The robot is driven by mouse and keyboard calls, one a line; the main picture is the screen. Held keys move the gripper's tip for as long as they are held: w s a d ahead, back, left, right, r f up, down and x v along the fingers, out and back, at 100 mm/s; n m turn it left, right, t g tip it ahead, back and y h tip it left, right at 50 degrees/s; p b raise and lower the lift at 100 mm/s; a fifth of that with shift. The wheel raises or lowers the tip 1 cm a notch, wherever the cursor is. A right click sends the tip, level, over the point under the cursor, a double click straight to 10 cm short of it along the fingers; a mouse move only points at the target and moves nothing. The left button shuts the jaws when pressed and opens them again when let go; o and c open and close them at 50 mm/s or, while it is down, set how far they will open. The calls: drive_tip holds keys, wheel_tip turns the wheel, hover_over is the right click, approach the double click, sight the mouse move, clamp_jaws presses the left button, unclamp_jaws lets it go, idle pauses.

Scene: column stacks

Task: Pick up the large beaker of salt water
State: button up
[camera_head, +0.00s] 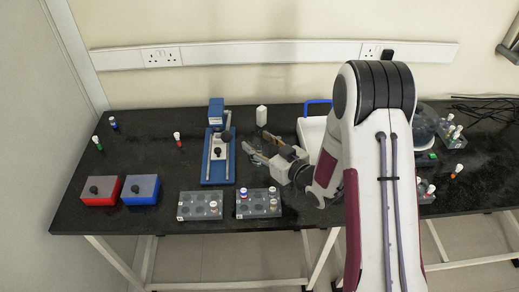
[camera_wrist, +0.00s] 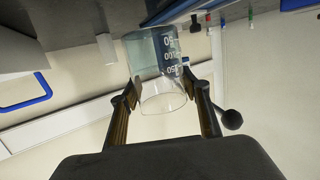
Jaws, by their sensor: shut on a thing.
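The large beaker (camera_wrist: 155,55) is clear glass with white volume marks. In the wrist view it appears upside down, with pale bluish liquid at the end toward the dark table top. My gripper (camera_wrist: 163,97) has one finger on each side of the beaker near its open rim and is shut on it. In the head view my gripper (camera_head: 262,152) is over the table, right of the blue stand. The beaker is barely discernible there, so I cannot tell whether its base touches the table.
The blue stand (camera_head: 217,165) is left of my gripper, and a white bottle (camera_head: 261,115) is behind it. Two grey racks (camera_head: 200,206) (camera_head: 259,203) are in front. Red (camera_head: 101,191) and blue (camera_head: 141,190) boxes stand at left.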

drive_tip(key=shift+r, duration=2.55)
